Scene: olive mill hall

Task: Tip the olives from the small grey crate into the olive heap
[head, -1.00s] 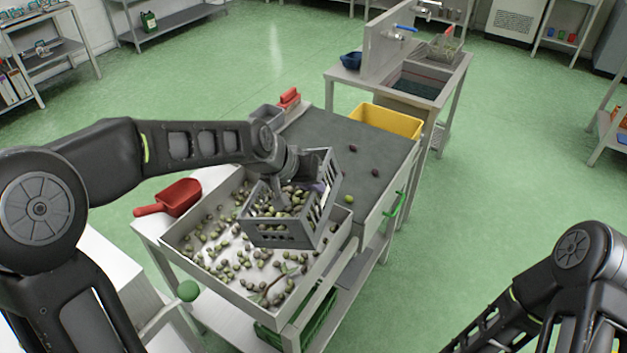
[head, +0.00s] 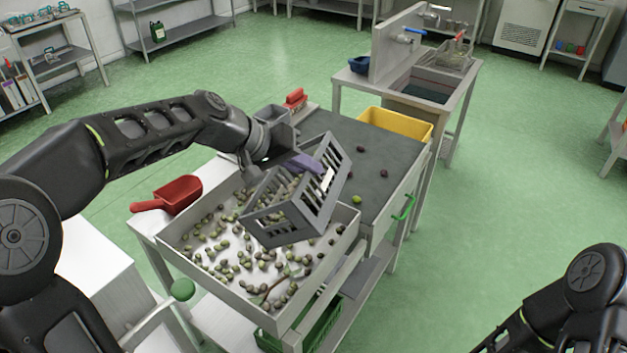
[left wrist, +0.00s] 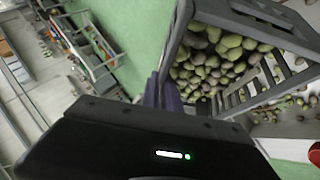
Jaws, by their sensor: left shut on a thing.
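The small grey slatted crate (head: 312,205) is steeply tilted above the tray in the head view. My left gripper (head: 306,163) is shut on its upper wall. In the left wrist view, the crate (left wrist: 182,30) has many green and dark olives (left wrist: 215,60) gathered inside it against one side. In the head view its inside is largely hidden by its slatted walls. The olive heap (head: 232,262) is a loose spread of olives over the floor of the pale tray (head: 338,262), below the crate. My right gripper is out of view; only my right arm shows.
A red scoop (head: 175,194) lies left of the tray. Behind the tray is a dark grey belt (head: 372,150) with a few stray olives. A yellow bin (head: 398,122) and a sink bench (head: 425,90) stand beyond. A green crate (head: 318,328) sits below.

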